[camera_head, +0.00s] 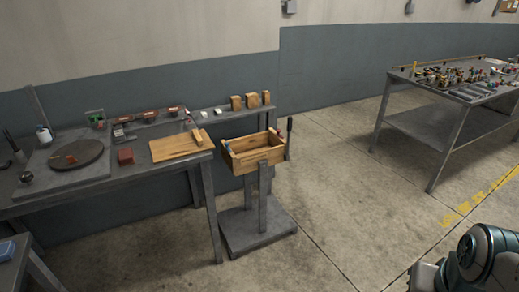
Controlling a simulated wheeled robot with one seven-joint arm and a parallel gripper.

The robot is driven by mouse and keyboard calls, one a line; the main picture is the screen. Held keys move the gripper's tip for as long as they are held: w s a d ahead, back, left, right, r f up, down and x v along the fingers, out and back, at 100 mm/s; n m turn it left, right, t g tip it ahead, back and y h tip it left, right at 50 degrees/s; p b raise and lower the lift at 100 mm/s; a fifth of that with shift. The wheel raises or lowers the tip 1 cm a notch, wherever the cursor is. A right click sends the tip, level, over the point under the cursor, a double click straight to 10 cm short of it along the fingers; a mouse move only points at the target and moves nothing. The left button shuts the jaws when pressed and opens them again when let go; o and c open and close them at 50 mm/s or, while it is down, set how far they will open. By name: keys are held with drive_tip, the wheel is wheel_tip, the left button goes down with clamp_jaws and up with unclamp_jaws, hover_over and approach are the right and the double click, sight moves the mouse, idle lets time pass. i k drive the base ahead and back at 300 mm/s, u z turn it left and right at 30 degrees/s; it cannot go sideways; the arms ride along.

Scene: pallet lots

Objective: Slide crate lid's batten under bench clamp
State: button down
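A flat wooden board (180,146), which looks like the crate lid, lies on the grey workbench near its right end. Its batten cannot be made out clearly. A small upright piece (195,133) stands at the board's back right corner; it may be the bench clamp, but it is too small to tell. An open wooden crate (254,162) sits on a grey stand just right of the bench, apart from the board. My gripper's fingers are not in view; only a teal and dark part of my arm shows at the bottom right, far from the board.
The grey workbench (100,193) also holds a dark round turntable (76,153), a reddish block (125,156) and small tools. Wooden blocks (250,100) stand on a shelf behind the crate. A cluttered table (420,82) stands at right. The concrete floor between is clear.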

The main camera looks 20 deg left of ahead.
sight(172, 148)
drive_tip(key=z, duration=0.35)
drive_tip(key=i, duration=0.3)
drive_tip(key=u, duration=0.6)
drive_tip(key=i, duration=1.5)
drive_tip(key=u, duration=1.8)
drive_tip(key=i, duration=0.8)
drive_tip(key=u, duration=0.85)
